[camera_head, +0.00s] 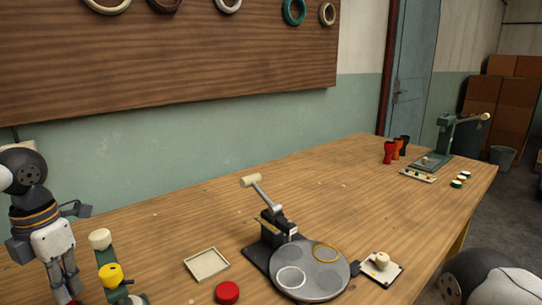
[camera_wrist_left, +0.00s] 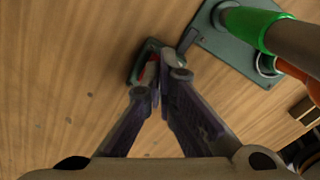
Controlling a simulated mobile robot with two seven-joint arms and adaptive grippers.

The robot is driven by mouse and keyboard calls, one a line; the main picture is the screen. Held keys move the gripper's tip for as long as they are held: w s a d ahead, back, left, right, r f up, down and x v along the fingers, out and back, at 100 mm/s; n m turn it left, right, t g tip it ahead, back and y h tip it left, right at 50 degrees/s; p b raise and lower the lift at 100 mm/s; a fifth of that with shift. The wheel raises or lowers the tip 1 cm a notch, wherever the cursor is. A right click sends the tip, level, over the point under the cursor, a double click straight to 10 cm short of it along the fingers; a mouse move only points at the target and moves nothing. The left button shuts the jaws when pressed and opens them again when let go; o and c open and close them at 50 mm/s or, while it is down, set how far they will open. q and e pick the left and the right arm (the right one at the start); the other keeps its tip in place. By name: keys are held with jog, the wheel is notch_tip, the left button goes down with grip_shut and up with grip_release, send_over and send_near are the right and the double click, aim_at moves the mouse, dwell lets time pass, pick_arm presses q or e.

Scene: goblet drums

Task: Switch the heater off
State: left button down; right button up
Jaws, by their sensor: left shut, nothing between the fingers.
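My left gripper (camera_head: 64,284) points down at the left end of the table, its tips cut off by the lower edge of the head view. In the left wrist view my left gripper (camera_wrist_left: 160,82) is shut and empty, fingertips together. They lie over a small dark green switch housing (camera_wrist_left: 138,70) with a red part, partly hidden by the tips; I cannot tell whether they touch or which way the switch sits. A green stand (camera_wrist_left: 222,42) is beside it. No clearly recognisable heater shows.
A lever press with a round grey plate (camera_head: 318,272) stands on the wooden table (camera_head: 190,222). A cream tray (camera_head: 206,264) and a red button (camera_head: 227,292) lie left of it. Red and black cups (camera_head: 389,152) stand far right. The table's middle back is clear.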

aim_at(73, 304)
pick_arm(q)
jog(key=shift+f, duration=1.15)
pick_arm(e)
jog(key=shift+s+f, duration=0.15)
dwell(0.6)
pick_arm(q)
jog(key=shift+r+p, duration=0.95)
jog(key=shift+r, duration=2.65)
pick_arm(e)
jog(key=w+r+t, duration=0.1)
jog(key=w+r, duration=0.1)
jog(key=shift+w+r, duration=0.35)
jog(key=shift+w, duration=0.05)
pick_arm(q)
jog(key=shift+f, duration=0.15)
